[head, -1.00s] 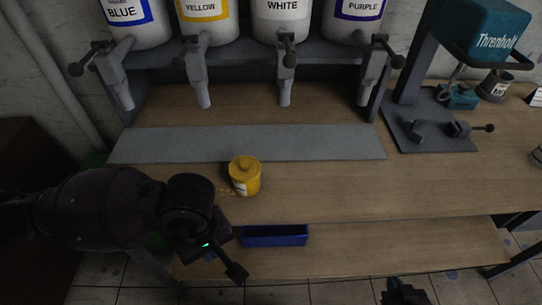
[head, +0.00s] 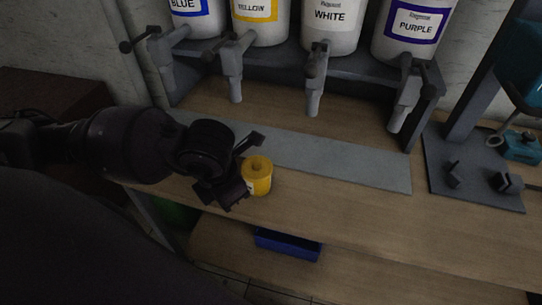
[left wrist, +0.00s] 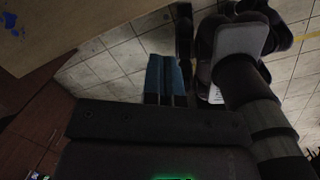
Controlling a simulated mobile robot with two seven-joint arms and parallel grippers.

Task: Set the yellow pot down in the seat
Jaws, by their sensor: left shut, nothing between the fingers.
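The yellow pot (head: 257,177), a small lidded can with a pale label, stands upright on the wooden bench in the head view, at the front edge of the grey strip. My left gripper (head: 249,143) is shut and empty. Its fingertips show just behind and above the pot in the picture, with the hand close on the pot's left; I cannot tell whether they touch. A grey base plate (head: 470,195) with two small blocks (head: 453,174) lies at the right; I cannot tell whether this is the seat. The left wrist view shows no pot. My right gripper is out of view.
Paint bottles labelled blue, yellow (head: 260,20), white (head: 330,25) and purple hang over the strip (head: 340,165), with grey taps below. A teal machine (head: 522,147) stands at right. A blue bin (head: 287,246) sits on the lower shelf. The bench right of the pot is clear.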

